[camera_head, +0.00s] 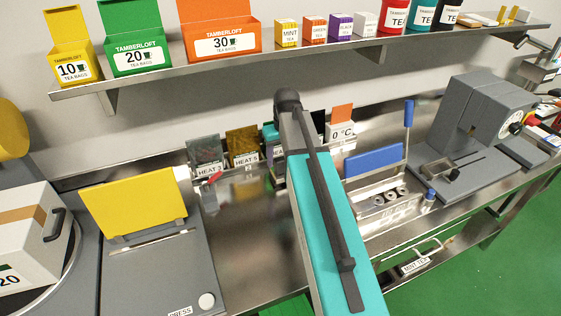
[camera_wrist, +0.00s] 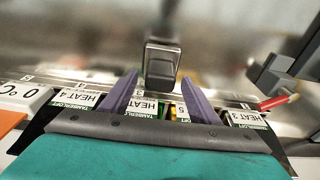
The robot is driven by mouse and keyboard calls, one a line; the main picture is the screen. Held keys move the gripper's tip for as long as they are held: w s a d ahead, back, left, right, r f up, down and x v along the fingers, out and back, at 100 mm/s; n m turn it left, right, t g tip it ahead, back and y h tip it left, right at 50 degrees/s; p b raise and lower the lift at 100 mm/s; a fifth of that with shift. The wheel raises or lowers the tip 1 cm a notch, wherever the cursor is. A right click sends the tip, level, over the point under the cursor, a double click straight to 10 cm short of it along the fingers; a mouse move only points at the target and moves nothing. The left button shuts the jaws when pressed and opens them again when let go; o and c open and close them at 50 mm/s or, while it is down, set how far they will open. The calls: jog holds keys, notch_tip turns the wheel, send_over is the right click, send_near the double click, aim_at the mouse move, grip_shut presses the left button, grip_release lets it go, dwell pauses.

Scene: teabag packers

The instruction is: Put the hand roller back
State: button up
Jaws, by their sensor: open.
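I cannot make out the hand roller for certain in either view. In the wrist view my gripper (camera_wrist: 158,78) is open, with two purple fingers spread apart. A dark-framed metal piece (camera_wrist: 162,60) on a blurred upright stem shows between and beyond the fingertips; I cannot tell whether it is the roller, and no finger visibly touches it. In the head view my teal arm reaches over the bench and hides the gripper. A small red-handled item (camera_head: 214,178) lies by the HEAT 3 holder; it also shows in the wrist view (camera_wrist: 274,101).
Labelled HEAT holders (camera_head: 243,160) stand along the wall. A yellow-topped press (camera_head: 160,262) is at the left. A metal rack with a blue panel (camera_head: 374,160) and a grey machine (camera_head: 478,115) are at the right. A shelf (camera_head: 140,84) with tea boxes runs above.

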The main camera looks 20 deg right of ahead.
aim_at(283, 175)
notch_tip(283, 175, up, 11)
jog(key=s+b, duration=0.1)
jog(key=b, duration=0.1)
jog(key=shift+s+f, duration=0.15)
jog(key=shift+s, duration=0.15)
dwell(0.3)
dwell(1.0)
